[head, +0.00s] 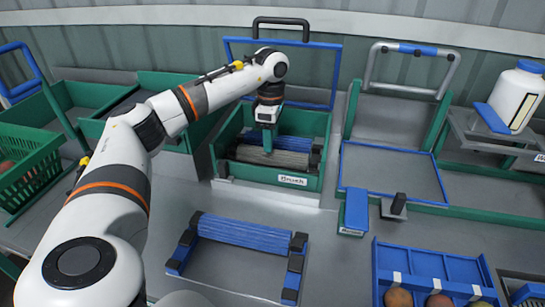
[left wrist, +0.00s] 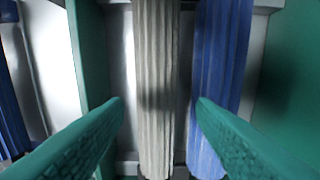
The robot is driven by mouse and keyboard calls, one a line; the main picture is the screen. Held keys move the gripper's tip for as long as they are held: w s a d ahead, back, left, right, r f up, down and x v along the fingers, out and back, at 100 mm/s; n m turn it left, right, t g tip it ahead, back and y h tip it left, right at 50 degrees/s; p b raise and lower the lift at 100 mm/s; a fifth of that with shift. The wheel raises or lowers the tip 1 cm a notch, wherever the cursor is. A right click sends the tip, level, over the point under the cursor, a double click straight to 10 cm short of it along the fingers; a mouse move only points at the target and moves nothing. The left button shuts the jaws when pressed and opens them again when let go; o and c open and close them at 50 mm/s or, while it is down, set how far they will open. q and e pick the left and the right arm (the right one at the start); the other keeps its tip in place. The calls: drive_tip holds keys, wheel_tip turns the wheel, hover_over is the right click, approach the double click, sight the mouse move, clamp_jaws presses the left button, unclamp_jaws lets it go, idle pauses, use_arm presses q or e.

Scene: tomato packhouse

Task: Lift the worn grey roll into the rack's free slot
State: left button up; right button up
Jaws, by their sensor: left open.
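The worn grey roll (head: 262,156) lies in a green bay (head: 322,150) with a label on its front, beside a blue roll (head: 290,143). My left gripper (head: 268,140) points down over the grey roll and is open. In the left wrist view its green fingertips (left wrist: 160,103) lie either side of the grey roll (left wrist: 153,60); the right one overlaps the blue roll (left wrist: 222,60). I cannot tell whether they touch. The rack (head: 178,262) stands in front of the bay, with blue rolling (head: 245,233) across its rear part and an open gap at its front. My right gripper is not in view.
A blue-framed cover (head: 338,75) stands raised behind the bay. Right are an empty blue-framed tray (head: 395,172), a small blue block (head: 355,210) and a blue crate (head: 440,268) with round produce. A green basket (head: 30,165) stands left. Bare counter lies between bay and rack.

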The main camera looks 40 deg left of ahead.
use_arm(q)
drive_tip(key=f, duration=0.5)
drive_tip(key=shift+s+d+f+p, duration=0.1)
drive_tip(key=shift+d+p, duration=0.1)
drive_tip(key=shift+p, duration=0.15)
drive_tip(key=shift+c, duration=0.3)
drive_tip(key=c, duration=0.8)
